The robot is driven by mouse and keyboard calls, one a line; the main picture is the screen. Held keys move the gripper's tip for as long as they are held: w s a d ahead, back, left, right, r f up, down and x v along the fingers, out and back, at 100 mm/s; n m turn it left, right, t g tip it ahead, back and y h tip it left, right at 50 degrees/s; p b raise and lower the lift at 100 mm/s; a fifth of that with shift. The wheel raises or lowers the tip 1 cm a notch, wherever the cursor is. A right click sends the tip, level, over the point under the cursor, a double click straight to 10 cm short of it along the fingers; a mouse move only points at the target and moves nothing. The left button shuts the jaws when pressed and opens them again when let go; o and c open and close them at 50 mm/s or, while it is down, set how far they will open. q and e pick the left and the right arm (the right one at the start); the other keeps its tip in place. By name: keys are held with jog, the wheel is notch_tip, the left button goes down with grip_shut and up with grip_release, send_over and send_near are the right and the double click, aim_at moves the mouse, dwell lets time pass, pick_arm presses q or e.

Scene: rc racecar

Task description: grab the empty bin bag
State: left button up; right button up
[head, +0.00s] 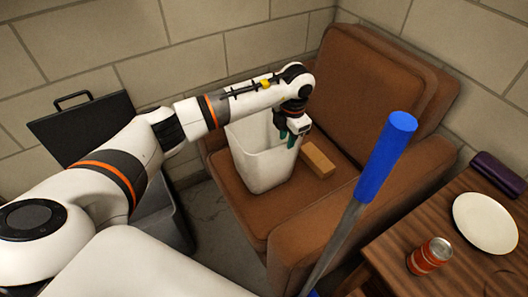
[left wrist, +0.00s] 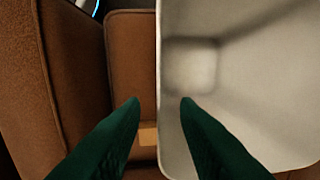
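A white open-topped bin (head: 262,160) stands on the seat of a brown armchair. Its pale, empty inside (left wrist: 245,70) fills the right half of the left wrist view. I cannot make out a bag separate from the bin. My left gripper (head: 292,138) points down at the bin's right rim in the head view. In the left wrist view its green fingers (left wrist: 160,101) are apart, with the rim's edge running between them. One finger is over the bin's inside and the other is outside. Whether they touch the wall is unclear. My right gripper is not in view.
A tan block (head: 318,162) lies on the armchair (head: 375,88) beside the bin. A blue-topped pole (head: 386,150) rises in front of the chair. A wooden table (head: 462,262) at right holds a plate (head: 486,222), a can (head: 429,256) and a purple object (head: 497,174).

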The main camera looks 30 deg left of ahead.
aim_at(284, 157)
pick_arm(q)
jog(key=f, duration=0.7)
jog(key=shift+a+b, duration=0.25)
jog(key=shift+b, duration=0.1)
grip_shut()
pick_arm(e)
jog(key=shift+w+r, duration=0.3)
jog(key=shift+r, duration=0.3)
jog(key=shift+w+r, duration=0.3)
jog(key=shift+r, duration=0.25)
